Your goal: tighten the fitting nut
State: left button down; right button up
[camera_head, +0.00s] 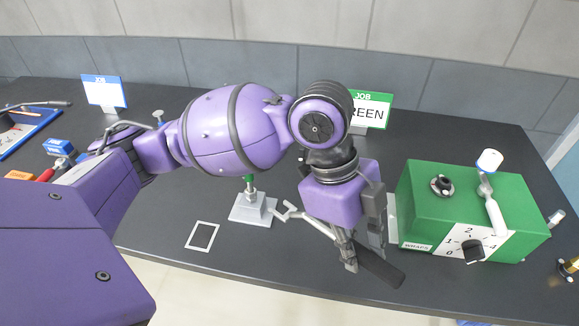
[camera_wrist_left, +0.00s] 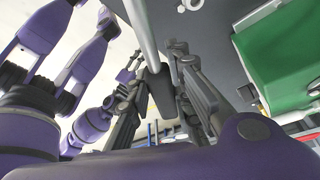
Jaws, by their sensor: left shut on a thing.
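My left gripper (camera_head: 358,250) is shut on a wrench. The wrench's dark handle (camera_head: 382,271) sticks out to the lower right, and its silver open-ended head (camera_head: 285,212) points to the upper left. In the left wrist view the dark handle (camera_wrist_left: 160,90) lies between the fingers and the silver shaft (camera_wrist_left: 142,30) runs up. A small grey stand (camera_head: 252,208) carries an upright fitting with a nut (camera_head: 250,193) and a green part above it. The wrench head is right of the stand, apparently apart from the nut. My arm hides what is above. My right gripper may show, unclearly, in the wrist view.
A green box (camera_head: 425,215) with a numbered dial (camera_head: 473,249) and a white-capped lever stands at the right. A green JOB sign (camera_head: 372,108) and a blue JOB sign (camera_head: 103,92) stand behind.

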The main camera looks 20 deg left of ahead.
pick_arm(q)
jog(key=shift+r+p, duration=0.3)
jog(key=shift+r, duration=0.1)
jog(key=shift+w+a+f, duration=0.15)
jog(key=shift+w+a, duration=0.05)
jog(key=shift+a, duration=0.1)
jog(key=a, duration=0.2)
jog(key=w+a, duration=0.1)
jog(key=a, duration=0.1)
jog(key=shift+a, duration=0.1)
jog(key=shift+w+a+f+p, duration=0.1)
jog(key=shift+w+a+p, duration=0.2)
jog(key=shift+a, duration=0.65)
jog(key=shift+w+a+p, duration=0.15)
jog(key=shift+w+a, duration=0.15)
jog(key=shift+a, duration=0.65)
pick_arm(e)
jog(key=shift+w+a+r, duration=0.25)
jog(key=shift+a+r, duration=0.2)
jog(key=shift+r, duration=0.3)
jog(key=shift+w+d, duration=0.1)
jog(key=shift+w, duration=0.15)
jog(key=shift+w+r, duration=0.15)
jog(key=shift+r, duration=0.2)
jog(key=shift+s, duration=0.2)
